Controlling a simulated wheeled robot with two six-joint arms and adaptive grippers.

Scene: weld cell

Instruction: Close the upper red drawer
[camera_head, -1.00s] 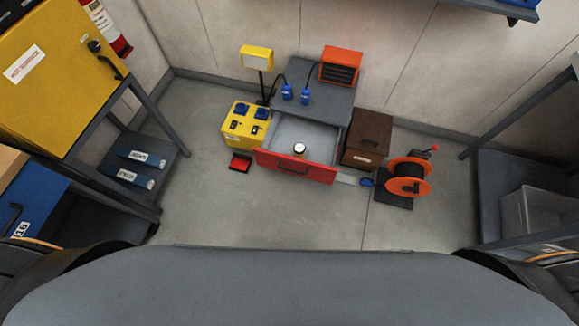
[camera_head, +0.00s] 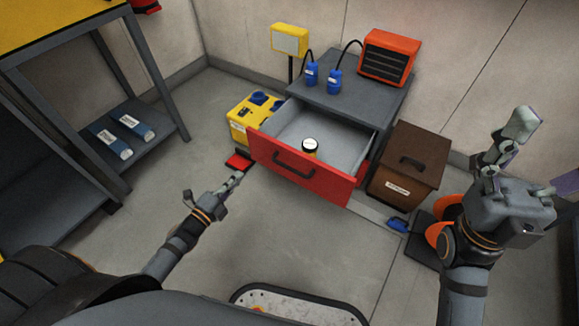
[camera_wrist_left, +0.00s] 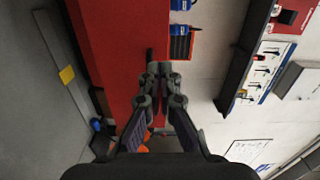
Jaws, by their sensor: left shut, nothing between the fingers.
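The upper red drawer (camera_head: 325,186) stands pulled out of the grey cabinet (camera_head: 355,102), with a dark handle (camera_head: 293,165) on its red front. A small jar with a white lid (camera_head: 310,146) stands inside it. My left gripper (camera_head: 236,178) is shut and empty, in front of the drawer and left of its handle in the head view. In the left wrist view the shut left fingers (camera_wrist_left: 160,68) point toward a red surface (camera_wrist_left: 108,50), which seems to be the drawer front; contact cannot be told. My right gripper (camera_head: 505,145) is raised at the right, away from the drawer; its finger opening is unclear.
A yellow power box (camera_head: 250,115) and a small red block (camera_head: 238,161) sit left of the drawer. A brown box (camera_head: 408,160) stands right of it.

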